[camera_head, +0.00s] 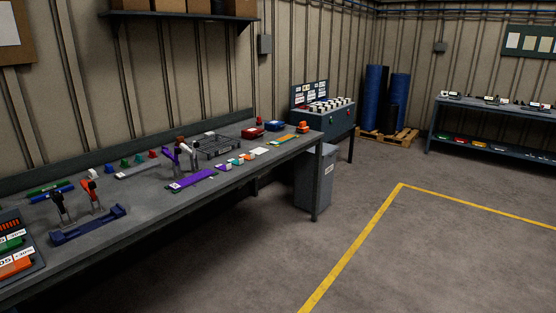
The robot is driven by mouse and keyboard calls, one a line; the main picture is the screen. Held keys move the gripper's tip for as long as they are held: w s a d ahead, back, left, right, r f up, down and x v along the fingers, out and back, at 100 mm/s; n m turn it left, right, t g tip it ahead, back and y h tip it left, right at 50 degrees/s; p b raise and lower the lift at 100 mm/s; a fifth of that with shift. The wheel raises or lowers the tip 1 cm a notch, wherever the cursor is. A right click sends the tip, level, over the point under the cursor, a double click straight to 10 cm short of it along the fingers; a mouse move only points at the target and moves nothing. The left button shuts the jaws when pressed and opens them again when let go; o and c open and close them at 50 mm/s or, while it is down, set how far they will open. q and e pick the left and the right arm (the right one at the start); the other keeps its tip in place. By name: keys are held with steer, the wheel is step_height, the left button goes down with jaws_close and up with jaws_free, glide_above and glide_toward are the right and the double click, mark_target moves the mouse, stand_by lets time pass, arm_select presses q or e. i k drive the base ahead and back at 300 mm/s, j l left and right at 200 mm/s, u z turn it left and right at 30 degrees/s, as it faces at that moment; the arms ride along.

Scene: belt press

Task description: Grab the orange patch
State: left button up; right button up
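Several orange things show on the long grey workbench (215,190), all small and far off. A flat orange strip (287,138) lies near its right end, beside a green strip (278,143). An orange block-like item (303,127) stands at the right corner. Small coloured blocks, some orange, lie in a row near the front edge. At this size I cannot tell which of these is the orange patch. Neither of my grippers is in view.
A purple bar (193,180) and a dark blue bar (88,225) lie on the bench. A grey bin (315,178) stands under its right end. A control cabinet (323,118) stands behind. The floor to the right is open, with yellow lines (350,252). Another shelf (490,148) stands far right.

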mark_target(251, 156)
steer(key=i, duration=2.15)
